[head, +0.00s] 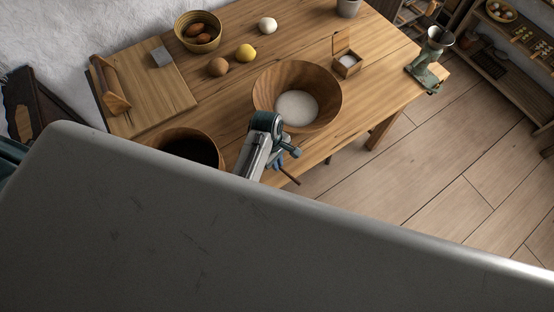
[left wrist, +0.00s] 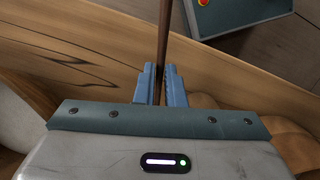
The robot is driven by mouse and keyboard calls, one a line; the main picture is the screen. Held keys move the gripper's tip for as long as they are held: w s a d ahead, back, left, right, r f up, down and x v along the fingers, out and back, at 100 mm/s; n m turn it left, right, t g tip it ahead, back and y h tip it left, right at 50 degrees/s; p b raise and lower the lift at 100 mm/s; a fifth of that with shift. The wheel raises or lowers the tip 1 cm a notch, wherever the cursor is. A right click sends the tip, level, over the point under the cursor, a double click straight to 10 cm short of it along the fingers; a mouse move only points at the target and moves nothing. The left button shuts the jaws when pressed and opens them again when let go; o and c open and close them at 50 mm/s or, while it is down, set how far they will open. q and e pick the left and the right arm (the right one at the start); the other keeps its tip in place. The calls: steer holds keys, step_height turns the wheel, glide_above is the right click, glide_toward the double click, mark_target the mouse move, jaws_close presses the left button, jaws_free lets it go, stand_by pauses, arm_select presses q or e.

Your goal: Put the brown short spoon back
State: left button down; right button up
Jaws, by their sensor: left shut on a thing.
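My left gripper (head: 278,160) is over the front edge of the wooden table, beside the large wooden bowl with white contents (head: 264,93). Its blue fingers, also in the left wrist view (left wrist: 160,86), are shut on a thin brown handle, which I take for the brown short spoon (head: 290,176). In the left wrist view the handle (left wrist: 163,35) stands between the fingers and runs out of the top of the picture. The spoon's other end is hidden or out of view. My right gripper is not in view.
A dark-filled wooden bowl (head: 190,139) stands left of the gripper. On the table (head: 225,100) are a cutting board (head: 160,95), a bowl of brown items (head: 182,42), a lemon (head: 245,53), a small open box (head: 348,68) and a grinder (head: 427,62). A grey surface fills the foreground.

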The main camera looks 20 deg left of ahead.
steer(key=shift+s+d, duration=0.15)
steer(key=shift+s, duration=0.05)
arm_select(q)
steer(key=shift+f, duration=0.35)
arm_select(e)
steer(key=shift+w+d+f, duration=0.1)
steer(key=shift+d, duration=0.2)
arm_select(q)
steer(key=shift+f, duration=0.4)
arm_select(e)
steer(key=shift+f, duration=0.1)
arm_select(q)
steer(key=shift+f+b, duration=0.35)
steer(key=shift+f, duration=0.05)
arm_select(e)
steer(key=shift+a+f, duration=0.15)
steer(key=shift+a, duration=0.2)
arm_select(q)
steer(key=shift+f, duration=0.7)
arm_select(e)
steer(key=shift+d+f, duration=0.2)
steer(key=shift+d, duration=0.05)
arm_select(q)
steer(key=c, duration=1.4)
jaws_free()
steer(key=shift+c, duration=0.2)
